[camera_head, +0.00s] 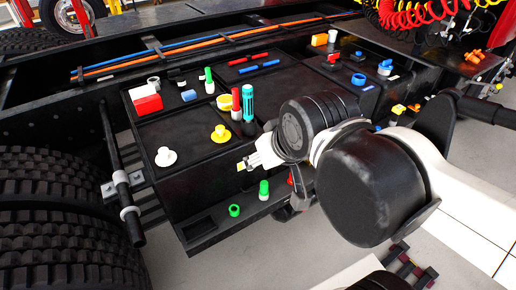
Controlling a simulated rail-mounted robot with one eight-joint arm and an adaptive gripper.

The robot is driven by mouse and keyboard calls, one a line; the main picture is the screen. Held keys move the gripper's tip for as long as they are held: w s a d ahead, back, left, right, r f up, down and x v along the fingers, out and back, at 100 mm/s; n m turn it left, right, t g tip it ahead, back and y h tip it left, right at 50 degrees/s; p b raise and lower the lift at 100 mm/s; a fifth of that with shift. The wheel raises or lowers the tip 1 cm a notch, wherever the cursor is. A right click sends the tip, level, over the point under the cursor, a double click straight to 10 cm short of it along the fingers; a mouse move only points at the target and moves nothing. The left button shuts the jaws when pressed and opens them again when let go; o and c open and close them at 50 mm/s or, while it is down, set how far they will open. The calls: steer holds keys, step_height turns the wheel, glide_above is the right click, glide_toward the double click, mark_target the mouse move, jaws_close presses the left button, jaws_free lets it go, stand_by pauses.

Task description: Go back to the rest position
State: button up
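My arm comes in from the right side of the head view. My gripper (248,163) is at the left end of its black wrist, over the front edge of a black tool box (190,190). The fingers are small and partly hidden by the wrist, so I cannot tell whether they are open or shut. I see no object clearly held. A teal-and-black screwdriver-like tool (247,103) stands upright just behind the gripper, with a red-topped one (236,104) beside it.
Large tyres (65,225) fill the lower left. The box top bears a white knob (166,157), a yellow knob (220,134) and a red-and-white block (146,100). Green pieces (264,190) sit on the lower ledge. Blue and orange lines (190,52) run behind. Grey floor shows at lower right.

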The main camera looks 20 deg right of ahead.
stand_by(0.3)
step_height(320, 180, down, 8)
steer(key=b, duration=0.7)
steer(key=shift+b, duration=0.4)
